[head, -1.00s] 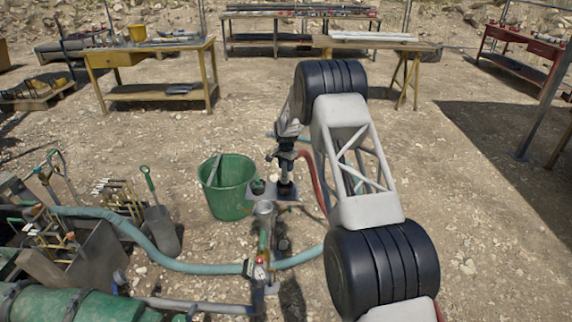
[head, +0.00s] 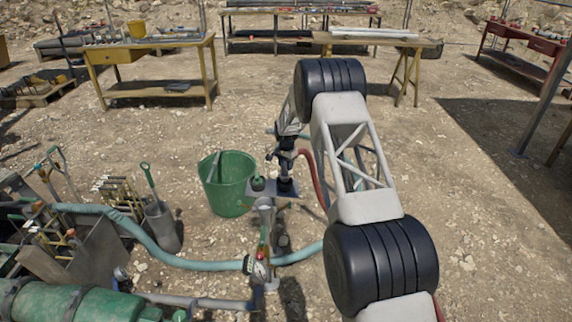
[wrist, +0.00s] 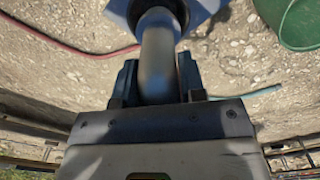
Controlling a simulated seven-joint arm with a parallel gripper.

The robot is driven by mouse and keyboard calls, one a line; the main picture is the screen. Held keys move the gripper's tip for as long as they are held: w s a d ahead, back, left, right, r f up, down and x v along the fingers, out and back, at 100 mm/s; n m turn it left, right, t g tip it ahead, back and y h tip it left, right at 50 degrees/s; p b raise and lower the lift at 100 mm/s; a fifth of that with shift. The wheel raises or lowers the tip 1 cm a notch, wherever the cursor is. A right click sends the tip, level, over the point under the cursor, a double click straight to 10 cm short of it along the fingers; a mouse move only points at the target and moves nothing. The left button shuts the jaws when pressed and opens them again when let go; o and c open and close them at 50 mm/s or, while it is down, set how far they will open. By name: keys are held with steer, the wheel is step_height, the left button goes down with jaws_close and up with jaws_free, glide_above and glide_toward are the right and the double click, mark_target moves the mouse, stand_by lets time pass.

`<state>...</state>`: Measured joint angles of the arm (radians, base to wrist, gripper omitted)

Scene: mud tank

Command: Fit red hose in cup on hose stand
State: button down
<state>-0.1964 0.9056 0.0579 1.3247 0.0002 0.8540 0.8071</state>
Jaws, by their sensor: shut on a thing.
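The red hose (head: 318,182) hangs from my gripper (head: 286,160) and curves down to the right of the stand; part of it lies on the ground in the wrist view (wrist: 75,45). My gripper (wrist: 158,80) is shut on the hose's grey bent metal end (wrist: 158,50). The hose stand (head: 268,192) has a flat plate, which shows blue-grey in the wrist view (wrist: 205,8). The hose end meets a dark round cup (wrist: 155,12) at this plate. How deep it sits is hidden by the bend.
A green bucket (head: 229,190) stands close to the left of the stand. A teal hose (head: 190,264) crosses the ground in front, near a pipe with a gauge (head: 260,268). A shovel (head: 160,222) and tool bin are at left. Open gravel lies behind.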

steer(key=shift+f, duration=1.85)
stand_by(1.7)
steer(key=c, duration=0.6)
jaws_free()
steer(key=shift+r, duration=3.9)
steer(key=shift+r, duration=0.1)
